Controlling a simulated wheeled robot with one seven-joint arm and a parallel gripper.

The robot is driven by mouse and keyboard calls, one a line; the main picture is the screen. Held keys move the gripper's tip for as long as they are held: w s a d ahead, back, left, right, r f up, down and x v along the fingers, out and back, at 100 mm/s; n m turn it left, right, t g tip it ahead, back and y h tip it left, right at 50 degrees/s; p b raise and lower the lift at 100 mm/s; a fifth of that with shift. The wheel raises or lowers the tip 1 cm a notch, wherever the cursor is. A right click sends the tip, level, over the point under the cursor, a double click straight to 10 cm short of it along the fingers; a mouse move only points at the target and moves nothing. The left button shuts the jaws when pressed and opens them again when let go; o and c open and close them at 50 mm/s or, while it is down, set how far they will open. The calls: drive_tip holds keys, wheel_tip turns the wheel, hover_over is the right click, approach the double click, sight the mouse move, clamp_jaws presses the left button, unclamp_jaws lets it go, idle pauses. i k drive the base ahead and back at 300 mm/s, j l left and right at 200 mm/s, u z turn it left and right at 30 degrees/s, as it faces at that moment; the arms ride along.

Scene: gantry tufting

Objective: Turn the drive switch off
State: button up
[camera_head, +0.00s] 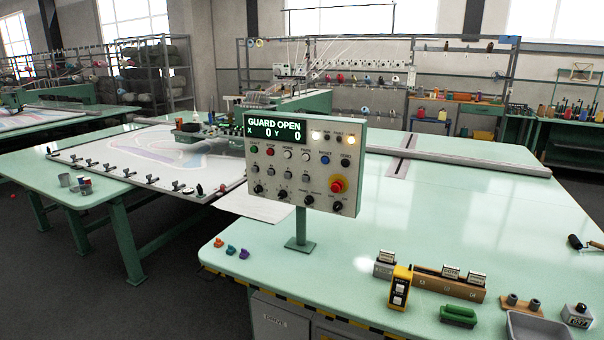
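A grey control panel (304,160) stands on a green post on the green table, facing me. The labels are too small to read, so I cannot tell which control is the drive switch. A grey cabinet (280,322) under the table's front edge bears a small label that may read "DRIVE". My gripper is not in view.
The green table (480,230) is largely clear right of the panel. Along its front lie a yellow handheld device (401,288), a brown block with labelled pieces (449,284), a green brush-like item (458,316) and a grey tray (540,326). Small coloured pieces (231,250) lie left.

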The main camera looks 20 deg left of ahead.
sight(338, 206)
drive_tip(key=i+j+u, duration=0.4)
drive_tip(key=j, duration=0.15)
drive_tip(key=i+j+u, duration=0.2)
drive_tip(key=j+u, duration=0.2)
drive_tip(key=i+j+u, duration=0.65)
drive_tip(key=i+u, duration=0.15)
